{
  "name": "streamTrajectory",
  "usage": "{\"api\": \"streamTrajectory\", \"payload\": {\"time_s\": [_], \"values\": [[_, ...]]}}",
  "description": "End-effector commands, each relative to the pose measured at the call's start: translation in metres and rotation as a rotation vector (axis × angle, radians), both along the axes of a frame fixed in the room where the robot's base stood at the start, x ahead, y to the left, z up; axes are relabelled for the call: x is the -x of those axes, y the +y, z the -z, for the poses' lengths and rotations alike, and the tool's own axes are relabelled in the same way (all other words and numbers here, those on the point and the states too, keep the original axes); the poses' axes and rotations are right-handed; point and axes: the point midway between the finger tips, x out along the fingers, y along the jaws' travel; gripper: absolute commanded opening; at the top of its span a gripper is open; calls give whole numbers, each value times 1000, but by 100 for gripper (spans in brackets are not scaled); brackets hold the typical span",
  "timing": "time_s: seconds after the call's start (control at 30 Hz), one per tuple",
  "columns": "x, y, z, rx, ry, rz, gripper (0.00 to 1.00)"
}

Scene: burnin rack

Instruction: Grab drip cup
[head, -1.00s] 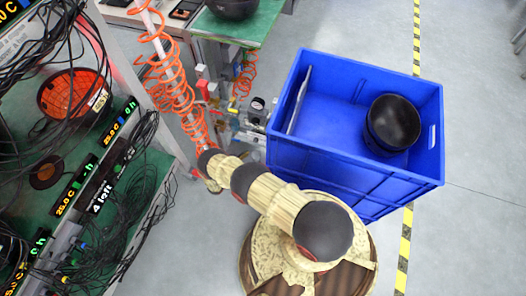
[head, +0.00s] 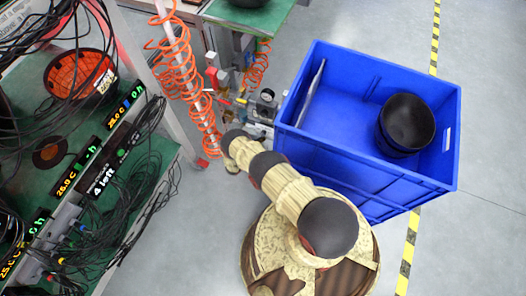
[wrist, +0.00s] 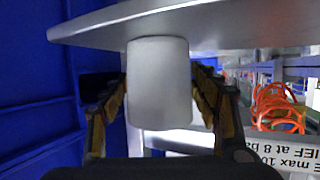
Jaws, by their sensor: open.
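A pale grey cylindrical cup, which looks like the drip cup (wrist: 158,100), fills the middle of the wrist view, directly below a flat grey plate (wrist: 215,22). My gripper (wrist: 160,88) is open, with one tan finger on each side of the cup. The cup is between the fingers; I cannot tell whether either finger touches it. In the head view my arm reaches toward the fittings beside the blue crate, and the fingers and cup cannot be made out there.
A blue crate (head: 345,165) holding black bowls (head: 407,122) stands right of the fittings (head: 262,106). Orange coiled hoses (head: 178,75) hang to their left. A rack with cables and displays (head: 90,165) is at left. A printed label (wrist: 285,155) is close by at lower right.

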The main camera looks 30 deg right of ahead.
Motion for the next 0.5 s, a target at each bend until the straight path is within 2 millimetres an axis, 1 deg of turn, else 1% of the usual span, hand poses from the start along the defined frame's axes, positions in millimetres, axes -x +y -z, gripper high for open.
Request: {"api": "streamTrajectory", "payload": {"time_s": [0.1, 0.5], "values": [[0, 0, 0, 0, 0, 0, 61], [0, 1, 0, 0, 0, 0, 38]]}}
